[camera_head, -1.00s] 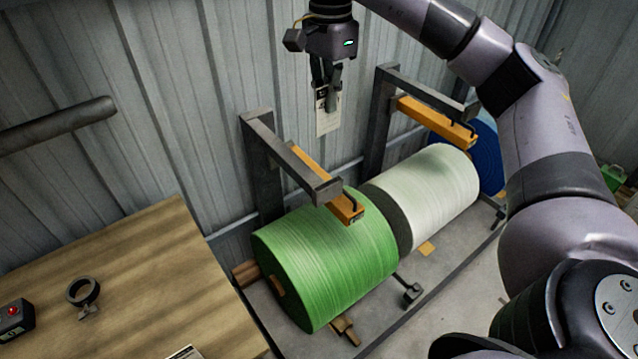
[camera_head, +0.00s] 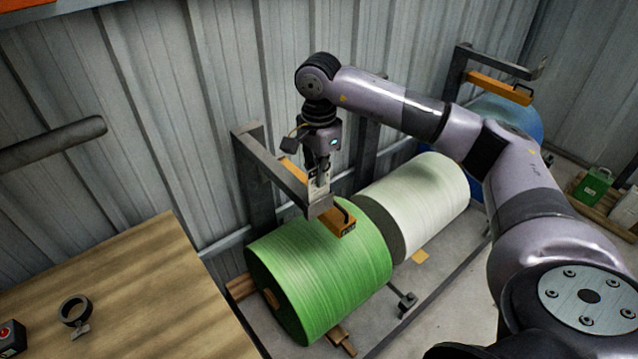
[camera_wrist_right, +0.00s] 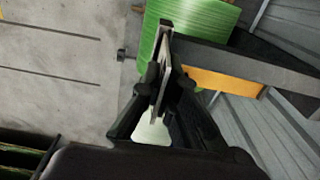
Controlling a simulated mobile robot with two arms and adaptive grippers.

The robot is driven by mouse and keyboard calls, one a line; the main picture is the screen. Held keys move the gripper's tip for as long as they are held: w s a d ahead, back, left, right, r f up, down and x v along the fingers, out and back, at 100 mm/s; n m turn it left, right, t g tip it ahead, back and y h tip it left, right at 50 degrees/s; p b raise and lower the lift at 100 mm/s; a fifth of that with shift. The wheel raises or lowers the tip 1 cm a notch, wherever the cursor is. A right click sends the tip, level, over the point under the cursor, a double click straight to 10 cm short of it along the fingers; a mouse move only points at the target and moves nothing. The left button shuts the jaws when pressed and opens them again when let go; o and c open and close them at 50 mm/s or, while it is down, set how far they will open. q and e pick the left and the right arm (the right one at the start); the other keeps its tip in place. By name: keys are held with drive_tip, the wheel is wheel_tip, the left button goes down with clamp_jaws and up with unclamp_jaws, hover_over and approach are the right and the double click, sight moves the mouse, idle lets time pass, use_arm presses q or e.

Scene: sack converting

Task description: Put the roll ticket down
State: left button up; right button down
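The roll ticket (camera_head: 315,187) is a small pale card, partly hidden behind my right gripper and the bracket in the head view. My right gripper (camera_head: 322,174) is shut on it and points down, just behind the arm of the nearest bracket, above the green roll (camera_head: 325,265). In the right wrist view the ticket (camera_wrist_right: 163,70) shows nearly edge-on between the fingertips (camera_wrist_right: 167,84), with the green roll (camera_wrist_right: 205,20) beyond it. Whether the ticket touches the roll or bracket cannot be told. My left gripper is not in view.
A grey bracket (camera_head: 262,163) with an orange bar (camera_head: 338,222) overhangs the green roll. A white roll (camera_head: 425,205) and a blue roll (camera_head: 510,115) lie farther along. A wooden table (camera_head: 140,285) at left carries a dark ring-shaped object (camera_head: 74,312).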

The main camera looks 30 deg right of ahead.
sight(319, 199)
wheel_tip(319, 199, down, 3)
drive_tip(key=shift+f+p, duration=0.2)
drive_tip(key=shift+p, duration=0.25)
drive_tip(key=shift+f, duration=0.1)
drive_tip(key=shift+f, duration=0.15)
drive_tip(key=c, duration=1.8)
unclamp_jaws()
drive_tip(key=shift+r, duration=0.2)
